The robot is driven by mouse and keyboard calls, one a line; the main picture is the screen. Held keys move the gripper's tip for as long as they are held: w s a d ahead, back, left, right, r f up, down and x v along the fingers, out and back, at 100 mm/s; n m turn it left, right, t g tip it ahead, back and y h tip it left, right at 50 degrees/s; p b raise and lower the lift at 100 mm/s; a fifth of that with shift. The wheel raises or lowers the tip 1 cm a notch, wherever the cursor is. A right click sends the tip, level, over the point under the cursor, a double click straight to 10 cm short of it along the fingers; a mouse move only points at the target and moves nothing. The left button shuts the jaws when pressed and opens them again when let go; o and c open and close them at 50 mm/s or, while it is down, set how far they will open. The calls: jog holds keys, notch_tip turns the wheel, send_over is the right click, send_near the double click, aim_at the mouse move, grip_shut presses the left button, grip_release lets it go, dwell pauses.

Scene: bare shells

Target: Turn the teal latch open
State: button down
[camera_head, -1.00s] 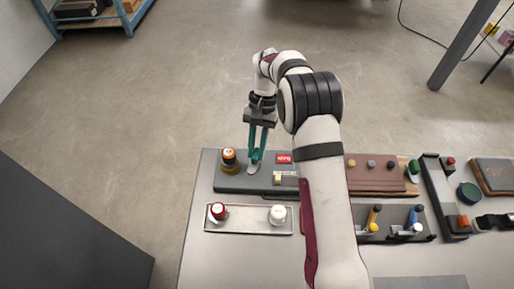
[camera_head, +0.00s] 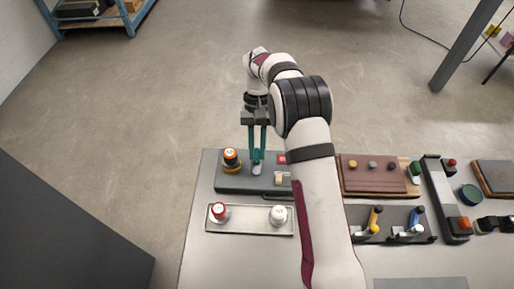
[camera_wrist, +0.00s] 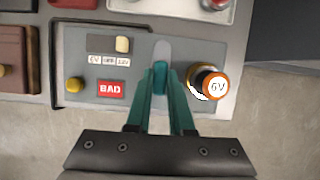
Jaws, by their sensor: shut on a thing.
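The teal latch (camera_wrist: 160,78) is a small lever whose teal end sits between my fingertips in the wrist view. Its pale grey part (camera_wrist: 163,50) runs straight up the picture from there, on the dark grey panel. In the head view the grey part (camera_head: 257,169) shows just below my gripper (camera_head: 257,158). My gripper has teal fingers and is shut on the latch's end; it also shows in the wrist view (camera_wrist: 161,88). The fingers hide the sides of the latch's end.
An orange-and-black knob marked 6V (camera_wrist: 212,84) stands close to the right finger in the wrist view. A red BAD label (camera_wrist: 110,89), a yellow button (camera_wrist: 74,84) and a cream slider (camera_wrist: 122,44) lie left. A pale tray (camera_head: 249,220) with two knobs lies nearer my base.

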jog(key=c, duration=0.8)
grip_release()
jog(key=v, duration=1.2)
